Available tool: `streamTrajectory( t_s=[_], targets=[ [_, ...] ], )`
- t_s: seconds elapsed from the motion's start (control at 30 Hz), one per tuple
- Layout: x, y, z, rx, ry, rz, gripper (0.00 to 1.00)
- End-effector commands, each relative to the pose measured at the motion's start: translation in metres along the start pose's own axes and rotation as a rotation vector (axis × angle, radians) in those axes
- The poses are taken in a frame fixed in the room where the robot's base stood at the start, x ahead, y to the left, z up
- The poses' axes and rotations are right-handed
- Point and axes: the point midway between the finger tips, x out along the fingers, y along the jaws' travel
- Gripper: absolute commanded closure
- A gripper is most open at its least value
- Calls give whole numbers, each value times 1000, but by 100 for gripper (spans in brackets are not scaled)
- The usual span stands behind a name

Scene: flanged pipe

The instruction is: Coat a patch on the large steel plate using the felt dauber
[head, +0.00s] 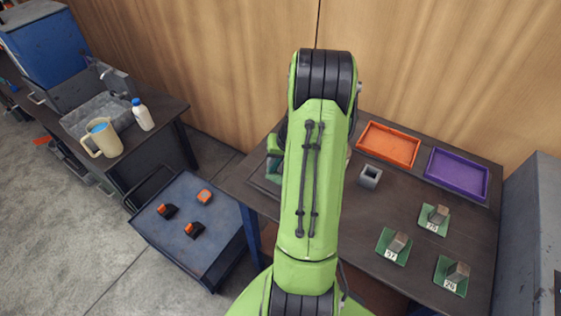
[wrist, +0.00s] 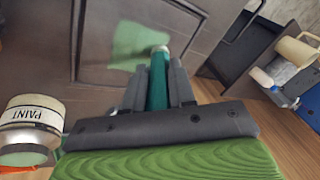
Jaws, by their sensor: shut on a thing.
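In the wrist view, my gripper (wrist: 158,78) is shut on the felt dauber (wrist: 157,88), a green stick with a pale tip pointing away from me. Beyond it lies the large steel plate (wrist: 98,38), dark grey with a lighter border line. A light green coated patch (wrist: 138,46) shows on the plate, right by the dauber's tip. I cannot tell whether the tip touches the plate. A white paint can (wrist: 33,122) labelled PAINT stands at the left. In the head view my arm hides the dauber and most of the plate.
The dark workbench (head: 350,230) carries an orange tray (head: 389,144), a purple tray (head: 457,174), a small grey square holder (head: 370,176) and blocks on green numbered cards (head: 394,246). A blue cart (head: 187,226) and a side bench with a beige mug (head: 103,138) and white bottle (head: 143,115) stand left.

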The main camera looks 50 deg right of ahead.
Motion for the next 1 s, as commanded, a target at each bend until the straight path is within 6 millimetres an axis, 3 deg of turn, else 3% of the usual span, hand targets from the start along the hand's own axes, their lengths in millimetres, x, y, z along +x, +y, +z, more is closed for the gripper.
streamTrajectory(
  t_s=[0.13,0.27,1.0],
  targets=[
    [1,-5,-2,-2,0,0,100],
    [-21,-16,-8,-6,1,0,100],
    [-68,-49,-22,-15,-4,-3,100]
  ],
)
